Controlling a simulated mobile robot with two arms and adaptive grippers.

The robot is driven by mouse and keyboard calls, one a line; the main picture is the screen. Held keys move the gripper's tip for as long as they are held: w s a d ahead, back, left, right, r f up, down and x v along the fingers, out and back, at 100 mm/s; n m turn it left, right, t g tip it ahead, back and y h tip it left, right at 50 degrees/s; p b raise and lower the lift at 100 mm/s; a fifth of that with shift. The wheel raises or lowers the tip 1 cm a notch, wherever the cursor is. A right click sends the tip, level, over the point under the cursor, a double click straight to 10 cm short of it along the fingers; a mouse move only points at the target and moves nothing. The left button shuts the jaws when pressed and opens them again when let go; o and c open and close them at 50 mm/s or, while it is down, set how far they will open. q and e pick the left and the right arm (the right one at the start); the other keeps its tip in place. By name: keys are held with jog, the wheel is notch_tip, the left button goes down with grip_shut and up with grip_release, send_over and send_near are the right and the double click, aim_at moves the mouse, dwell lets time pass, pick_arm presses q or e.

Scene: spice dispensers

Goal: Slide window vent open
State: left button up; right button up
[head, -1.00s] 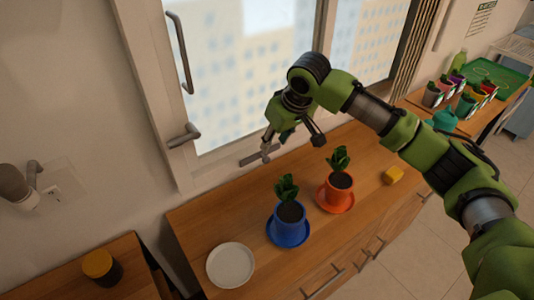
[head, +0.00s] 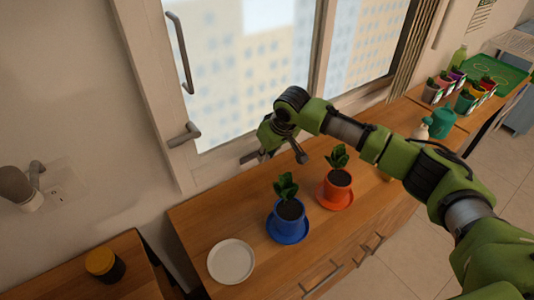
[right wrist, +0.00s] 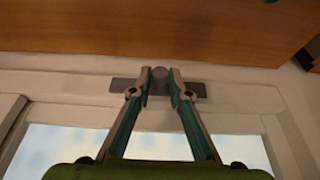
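The window vent (head: 249,158) is a thin grey strip with a small knob on the lower window frame. In the right wrist view the vent strip (right wrist: 124,87) runs crosswise, and its round grey knob (right wrist: 158,80) sits between my fingertips. My right gripper (head: 263,154) reaches down to the vent in the head view and hides part of it. Any opening in the vent cannot be made out. My left gripper is not in view.
A blue pot (head: 289,213) and an orange pot (head: 338,184) with plants stand on the wooden counter just before the window. A white plate (head: 231,261) lies to their left. A teal watering can (head: 443,122) and several small pots stand at the right.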

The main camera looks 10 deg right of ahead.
grip_shut()
jog(key=shift+w+d+r, duration=0.1)
jog(key=shift+d, duration=0.15)
jog(key=w+d+p, duration=0.2)
jog(key=d, duration=0.3)
jog(key=shift+w+d, duration=0.2)
jog(key=shift+d, duration=0.05)
jog(key=o, duration=0.8)
grip_release()
jog(key=shift+d, duration=0.15)
